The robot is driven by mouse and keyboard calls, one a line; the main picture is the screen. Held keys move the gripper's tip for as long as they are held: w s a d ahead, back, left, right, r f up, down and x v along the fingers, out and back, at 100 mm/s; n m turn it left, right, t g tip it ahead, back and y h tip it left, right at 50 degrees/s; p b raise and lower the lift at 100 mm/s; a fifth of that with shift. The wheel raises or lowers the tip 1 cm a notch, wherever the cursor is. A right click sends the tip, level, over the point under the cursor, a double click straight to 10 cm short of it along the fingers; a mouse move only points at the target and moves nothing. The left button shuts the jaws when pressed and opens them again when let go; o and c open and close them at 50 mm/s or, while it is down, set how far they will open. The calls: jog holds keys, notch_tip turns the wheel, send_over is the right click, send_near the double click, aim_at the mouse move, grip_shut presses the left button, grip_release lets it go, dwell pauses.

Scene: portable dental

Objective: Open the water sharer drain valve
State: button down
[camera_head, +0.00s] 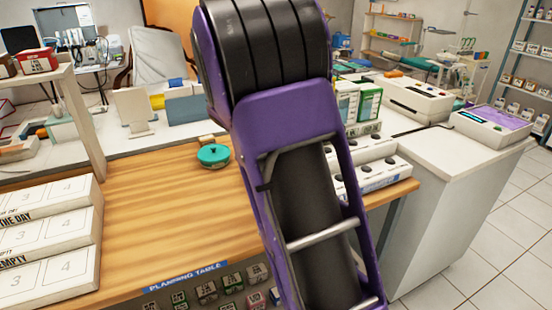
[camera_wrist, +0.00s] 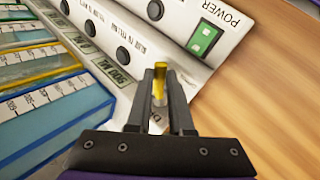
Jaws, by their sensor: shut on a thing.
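The water sharer is a white box (camera_wrist: 150,45) with a row of black knobs and a green power switch (camera_wrist: 204,39) in the wrist view. It also shows in the head view (camera_head: 384,178), partly behind my arm. A small yellow lever (camera_wrist: 159,84), seemingly the drain valve, stands at the device's front edge. My gripper (camera_wrist: 160,72) is shut on this yellow lever, one dark finger on each side. The lever's base and most of its label are hidden by the fingers. In the head view my purple arm hides the gripper.
The wooden table (camera_head: 150,215) is mostly clear to the left of my arm, with a teal round object (camera_head: 213,155) on it. Blue, green and yellow labelled boxes (camera_wrist: 50,100) stand close left of my gripper. White boxes (camera_head: 45,245) are stacked at the left.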

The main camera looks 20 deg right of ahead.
jog(key=shift+w+a+m+g+p, duration=0.1)
jog(key=shift+a+m+g+p, duration=0.45)
jog(key=shift+m, duration=0.45)
jog(key=shift+w+a+m+g+p, duration=0.1)
jog(key=shift+a+m+g+p, duration=0.3)
jog(key=shift+m+g, duration=0.45)
jog(key=shift+m, duration=0.25)
jog(key=c, duration=1.1)
grip_release()
jog(key=p+v, duration=0.1)
jog(key=v, duration=1)
jog(key=p+v, duration=0.1)
jog(key=v, duration=0.5)
jog(key=shift+s+a+p, duration=0.3)
jog(key=shift+a, duration=0.05)
jog(key=shift+r, duration=0.1)
